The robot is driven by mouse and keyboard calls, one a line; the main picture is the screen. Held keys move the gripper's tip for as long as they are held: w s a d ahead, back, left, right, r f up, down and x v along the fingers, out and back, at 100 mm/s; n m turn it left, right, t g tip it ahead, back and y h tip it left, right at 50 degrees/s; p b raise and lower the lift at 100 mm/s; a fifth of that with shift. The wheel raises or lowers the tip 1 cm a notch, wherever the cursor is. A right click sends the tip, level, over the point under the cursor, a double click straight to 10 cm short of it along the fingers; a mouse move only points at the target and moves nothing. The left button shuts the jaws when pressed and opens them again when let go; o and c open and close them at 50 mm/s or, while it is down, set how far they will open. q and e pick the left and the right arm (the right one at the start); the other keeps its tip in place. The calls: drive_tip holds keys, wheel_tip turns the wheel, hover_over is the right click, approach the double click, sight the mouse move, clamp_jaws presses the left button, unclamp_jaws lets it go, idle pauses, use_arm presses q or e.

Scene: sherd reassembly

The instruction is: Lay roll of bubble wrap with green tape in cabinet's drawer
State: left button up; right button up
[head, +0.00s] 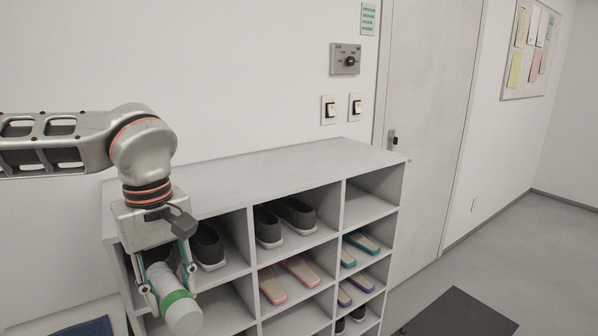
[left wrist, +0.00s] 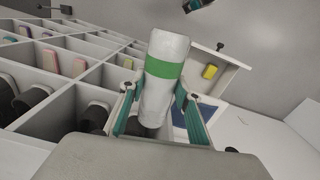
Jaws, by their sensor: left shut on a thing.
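The roll of bubble wrap (head: 183,313) is a pale cylinder with a green tape band, tilted in front of the shoe cabinet's left side. It also shows in the left wrist view (left wrist: 164,105). My left gripper (head: 170,284) is shut on it, a teal-lined finger on either side (left wrist: 155,95). The cabinet (head: 265,168) is a grey-white unit of open compartments. In the left wrist view, a pale open box-like part, which looks like a drawer (left wrist: 232,62), lies right of the roll with a small yellow thing (left wrist: 209,71) in it. My right gripper is not identifiable.
Dark shoes (head: 294,214) and coloured slippers (head: 299,269) fill several compartments. The cabinet top is bare. A blue flat thing (head: 88,327) lies at lower left. A dark mat (head: 455,315) lies on the floor at right. A cut-off dark and teal thing (left wrist: 198,5) is unclear.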

use_arm(q)
drive_tip(key=a+f+m, duration=0.3)
drive_tip(key=f+m, duration=0.5)
drive_tip(key=f, duration=0.6)
drive_tip(key=shift+s+a+f, duration=0.2)
drive_tip(key=shift+s, duration=0.2)
drive_tip(key=shift+f, duration=0.1)
